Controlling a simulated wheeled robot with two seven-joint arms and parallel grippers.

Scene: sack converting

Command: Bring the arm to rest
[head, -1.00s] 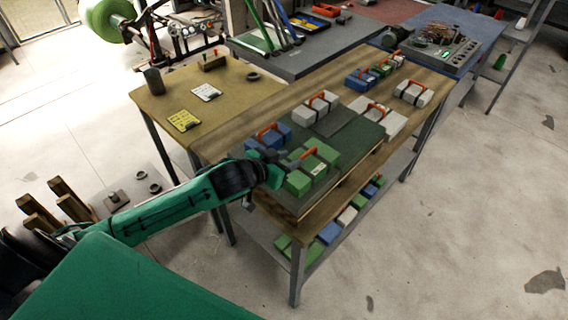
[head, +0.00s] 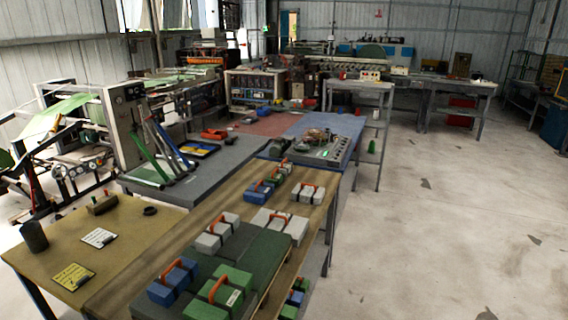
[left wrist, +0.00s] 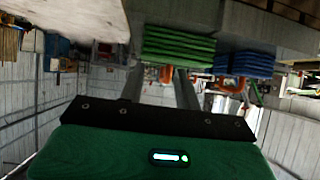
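My left gripper (left wrist: 160,88) shows only in the left wrist view. That view looks upside down, with floor at the top. A green bundle (left wrist: 178,46) and a blue bundle (left wrist: 243,65) lie beyond the fingertips, apart from them as far as I can tell. In the head view, a green bundle with an orange handle (head: 232,287) and a blue one (head: 172,283) sit at the near end of the long table. Neither arm shows in the head view now, and my right gripper is out of sight.
The long wooden table (head: 128,270) also carries grey-white bundles (head: 218,232) and, farther back, blue and green ones (head: 265,187). A tan table (head: 55,232) with clipboards adjoins it at the left. Machinery stands behind. The concrete floor (head: 430,240) at the right is open.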

